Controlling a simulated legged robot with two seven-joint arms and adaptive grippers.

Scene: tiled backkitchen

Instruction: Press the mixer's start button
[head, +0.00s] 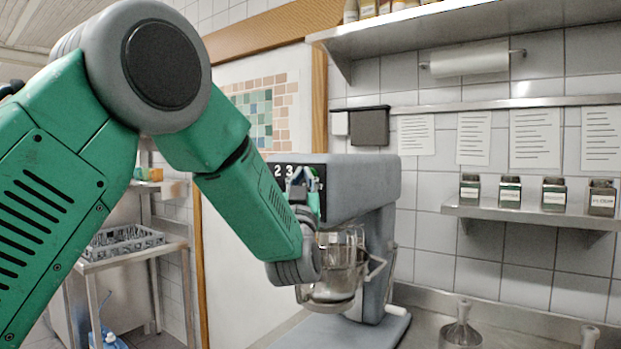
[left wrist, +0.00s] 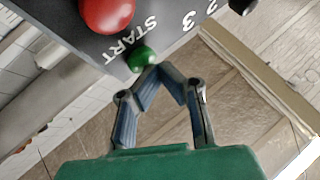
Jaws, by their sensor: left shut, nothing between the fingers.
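My right gripper is not in view.
A steel shelf with several labelled jars (head: 553,194) is on the tiled wall at right. Metal utensils (head: 461,325) stand on the counter at lower right. A side table (head: 135,252) with a grey rack stands at left, behind my arm.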

